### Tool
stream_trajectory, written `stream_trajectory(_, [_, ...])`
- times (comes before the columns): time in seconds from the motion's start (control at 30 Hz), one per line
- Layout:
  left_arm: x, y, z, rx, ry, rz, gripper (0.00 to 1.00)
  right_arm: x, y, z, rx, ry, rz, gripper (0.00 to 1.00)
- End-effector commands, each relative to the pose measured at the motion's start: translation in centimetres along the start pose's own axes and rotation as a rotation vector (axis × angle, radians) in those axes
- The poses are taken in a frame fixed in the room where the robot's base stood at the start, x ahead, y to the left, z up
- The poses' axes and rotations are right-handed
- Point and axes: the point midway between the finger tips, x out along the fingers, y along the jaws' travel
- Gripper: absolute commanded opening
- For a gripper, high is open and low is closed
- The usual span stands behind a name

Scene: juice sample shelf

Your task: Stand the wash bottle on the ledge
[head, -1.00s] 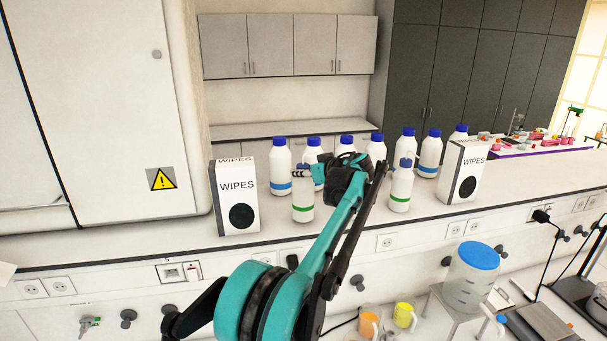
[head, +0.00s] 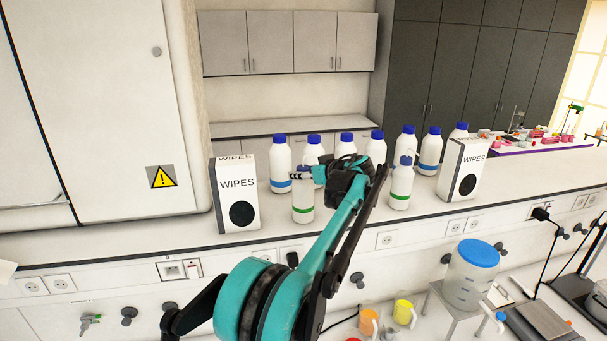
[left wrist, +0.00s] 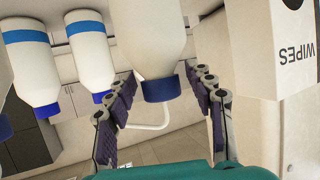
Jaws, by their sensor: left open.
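A white wash bottle with a green band (head: 303,209) stands upright on the white ledge (head: 340,213), just right of the left wipes box. My left gripper (head: 302,174) is at its top, and the arm covers part of it. In the left wrist view, which is upside down, the bottle's white body, blue cap (left wrist: 160,89) and bent white spout show. The open fingers (left wrist: 164,105) are on both sides of the cap, with gaps visible. A second green-banded wash bottle (head: 400,190) stands right of my gripper. My right gripper is not in view.
Wipes boxes stand at left (head: 238,197) and right (head: 463,170). Several blue-capped, blue-banded bottles (head: 280,165) stand behind my gripper. Below the ledge are a blue-lidded container (head: 473,275) and mugs (head: 404,313). The ledge front between the green-banded bottles is clear.

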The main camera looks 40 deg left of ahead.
Motion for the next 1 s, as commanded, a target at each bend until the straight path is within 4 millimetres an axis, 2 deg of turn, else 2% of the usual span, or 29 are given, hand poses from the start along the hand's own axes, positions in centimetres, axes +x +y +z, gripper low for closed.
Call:
stream_trajectory(0.3, [-6.6, 0.1, 0.3, 0.001, -0.001, 0.004, 0.54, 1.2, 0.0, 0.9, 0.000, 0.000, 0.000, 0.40])
stream_trajectory(0.5, [-10.1, 0.1, 0.2, 0.001, 0.000, 0.003, 0.54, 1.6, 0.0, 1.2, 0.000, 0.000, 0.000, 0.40])
stream_trajectory(0.63, [-11.1, 0.0, 0.1, 0.000, 0.000, 0.001, 0.54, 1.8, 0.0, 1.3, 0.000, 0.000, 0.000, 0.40])
stream_trajectory(0.87, [-11.5, 0.0, 0.1, 0.000, -0.001, 0.001, 0.54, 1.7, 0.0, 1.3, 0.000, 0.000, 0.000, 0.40])
stream_trajectory(1.0, [-12.3, -1.0, 1.6, 0.048, -0.047, 0.026, 0.54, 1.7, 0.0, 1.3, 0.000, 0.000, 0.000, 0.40])
